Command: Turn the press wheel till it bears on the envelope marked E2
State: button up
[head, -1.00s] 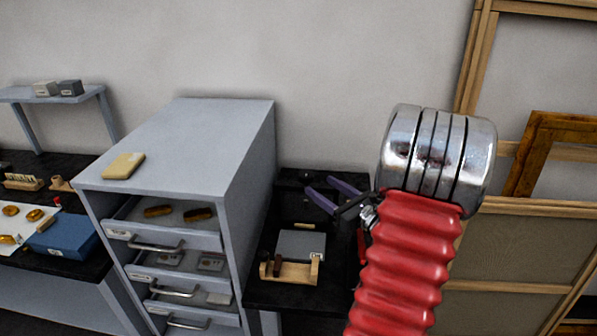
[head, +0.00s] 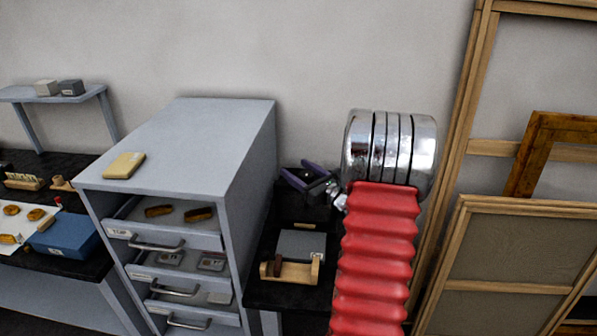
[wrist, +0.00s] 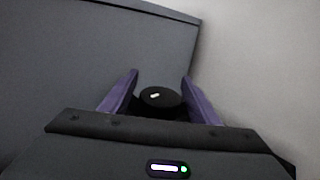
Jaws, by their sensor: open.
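My gripper (head: 294,169) has purple fingers and is over the top of a dark press-like stand (head: 292,207) right of the grey cabinet. In the wrist view my gripper (wrist: 161,74) is open, with a round black knob or wheel (wrist: 160,97) bearing a small white mark between its fingers. The fingers look apart from it; I cannot tell whether either touches. It seems to be the press wheel; in the head view it is hidden by my gripper. I cannot make out the envelope E2 or what lies under the press.
The grey drawer cabinet (head: 190,140) stands close left, its drawers partly open. A grey block (head: 302,243) and a wooden rack (head: 290,272) are in front of the press. Wooden frames (head: 510,250) lean at right. A blue box (head: 68,234) is far left.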

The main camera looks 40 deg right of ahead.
jog(key=shift+c, duration=0.7)
jog(key=c, duration=0.9)
jog(key=shift+a+f+n+y, duration=0.1)
jog(key=shift+n+y, duration=0.2)
jog(key=shift+y, duration=0.2)
jog(key=o, duration=1)
jog(key=shift+o, duration=0.2)
jog(key=shift+s, duration=0.1)
jog(key=s, duration=1.3)
jog(key=shift+s+a, duration=0.25)
jog(key=shift+s, duration=0.1)
